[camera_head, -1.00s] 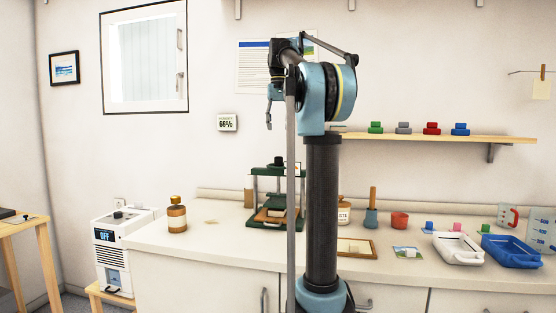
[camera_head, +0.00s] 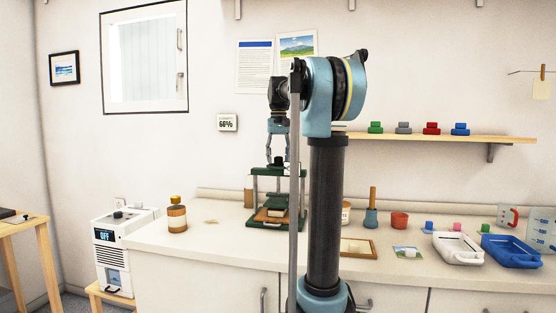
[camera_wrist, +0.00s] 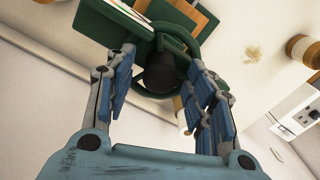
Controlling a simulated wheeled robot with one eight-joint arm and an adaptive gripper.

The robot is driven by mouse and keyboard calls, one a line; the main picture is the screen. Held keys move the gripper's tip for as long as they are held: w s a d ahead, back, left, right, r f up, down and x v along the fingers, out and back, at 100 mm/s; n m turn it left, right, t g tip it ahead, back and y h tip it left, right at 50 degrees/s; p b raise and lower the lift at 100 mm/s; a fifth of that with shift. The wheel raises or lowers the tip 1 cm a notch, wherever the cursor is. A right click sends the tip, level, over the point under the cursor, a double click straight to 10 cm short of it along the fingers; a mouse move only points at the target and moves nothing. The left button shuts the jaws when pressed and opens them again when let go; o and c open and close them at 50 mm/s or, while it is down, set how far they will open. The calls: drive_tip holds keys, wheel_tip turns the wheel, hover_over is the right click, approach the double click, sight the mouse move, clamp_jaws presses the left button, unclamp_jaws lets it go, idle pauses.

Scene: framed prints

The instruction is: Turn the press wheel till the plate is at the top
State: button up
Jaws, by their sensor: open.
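The plate's height is hard to make out.
A brown bottle (camera_head: 177,215) stands left of the press. A shelf (camera_head: 450,137) with several coloured pots hangs above.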

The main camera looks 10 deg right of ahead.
drive_tip(key=shift+c, duration=0.3)
drive_tip(key=c, duration=1)
drive_tip(key=shift+n, duration=0.4)
drive_tip(key=n, duration=0.5)
drive_tip(key=shift+n, duration=0.4)
drive_tip(key=n, duration=0.3)
drive_tip(key=shift+n, duration=2)
